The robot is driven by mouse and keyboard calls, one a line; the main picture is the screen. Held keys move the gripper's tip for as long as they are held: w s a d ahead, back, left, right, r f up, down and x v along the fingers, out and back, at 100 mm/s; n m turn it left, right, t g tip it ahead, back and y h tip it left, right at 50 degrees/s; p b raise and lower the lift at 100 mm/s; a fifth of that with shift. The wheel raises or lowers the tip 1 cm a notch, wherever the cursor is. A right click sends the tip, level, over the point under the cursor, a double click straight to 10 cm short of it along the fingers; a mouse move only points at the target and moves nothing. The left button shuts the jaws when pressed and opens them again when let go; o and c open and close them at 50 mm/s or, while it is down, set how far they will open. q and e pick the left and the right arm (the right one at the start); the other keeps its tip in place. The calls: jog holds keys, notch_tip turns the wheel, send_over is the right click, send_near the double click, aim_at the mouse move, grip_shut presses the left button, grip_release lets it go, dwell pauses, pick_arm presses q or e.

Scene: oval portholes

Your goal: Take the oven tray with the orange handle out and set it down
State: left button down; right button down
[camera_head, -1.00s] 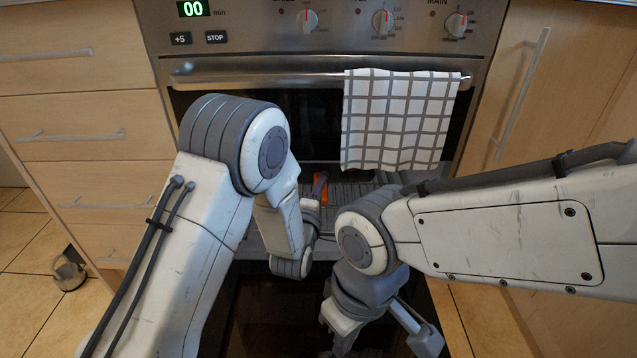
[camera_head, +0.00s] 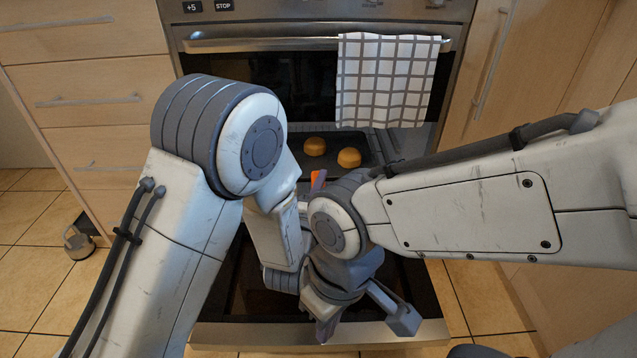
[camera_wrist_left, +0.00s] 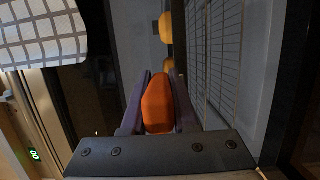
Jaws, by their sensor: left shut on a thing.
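The oven tray (camera_head: 373,147) is dark and lies partly out of the oven's opening, below the towel. Two round golden buns (camera_head: 314,146) lie on it. Its orange handle (camera_head: 318,180) shows in the head view between my arms. In the left wrist view the handle (camera_wrist_left: 158,104) sits between the two fingers of my left gripper (camera_wrist_left: 158,100), which is shut on it. The buns (camera_wrist_left: 166,28) lie beyond it there. My right gripper (camera_head: 326,328) hangs low over the open oven door, pointing down, apart from the tray. Its fingers are mostly hidden by its wrist.
The oven door (camera_head: 235,335) is folded down below my grippers. A checked towel (camera_head: 385,80) hangs from the oven's bar handle (camera_head: 260,43). A wire rack (camera_wrist_left: 215,60) lies beside the tray in the wrist view.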

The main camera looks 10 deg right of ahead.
pick_arm(q)
jog(key=shift+r, duration=0.3)
pick_arm(e)
jog(key=shift+r, duration=0.1)
pick_arm(q)
jog(key=shift+r+p, duration=0.35)
jog(key=shift+r, duration=0.15)
jog(key=shift+h, duration=0.3)
jog(key=shift+d, duration=0.1)
